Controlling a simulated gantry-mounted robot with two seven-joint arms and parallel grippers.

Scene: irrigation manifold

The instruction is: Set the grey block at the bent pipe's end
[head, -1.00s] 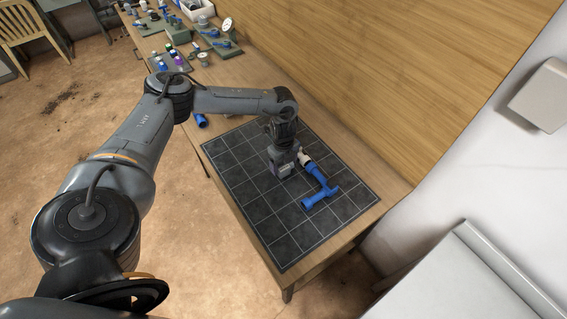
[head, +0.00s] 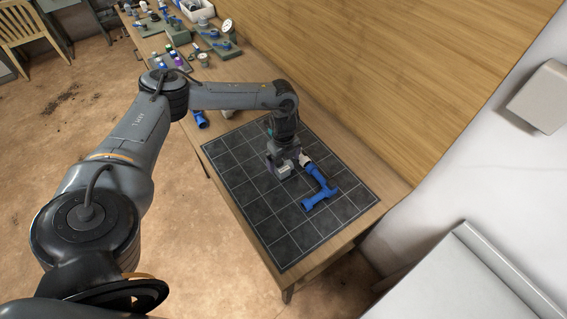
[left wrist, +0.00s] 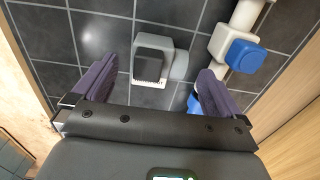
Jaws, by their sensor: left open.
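The grey block (left wrist: 153,60) lies on the dark tiled mat in the left wrist view, between the two finger pads and a little beyond their tips. My left gripper (left wrist: 155,86) is open above the mat, with nothing held. In the head view my left gripper (head: 282,171) is low over the mat and largely hides the block. The bent pipe lies just right of it, with a white end piece (head: 304,160) and blue sections (head: 322,190). In the left wrist view a white pipe with a blue cap (left wrist: 244,54) shows to the right of the block. My right gripper is not in view.
The gridded mat (head: 255,215) has clear tiles in front and left. A blue fitting (head: 199,119) sits past the mat's far left corner. Several fittings and a white bin (head: 197,10) stand along the bench's far end. A wooden wall panel (head: 400,85) borders the bench's right side.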

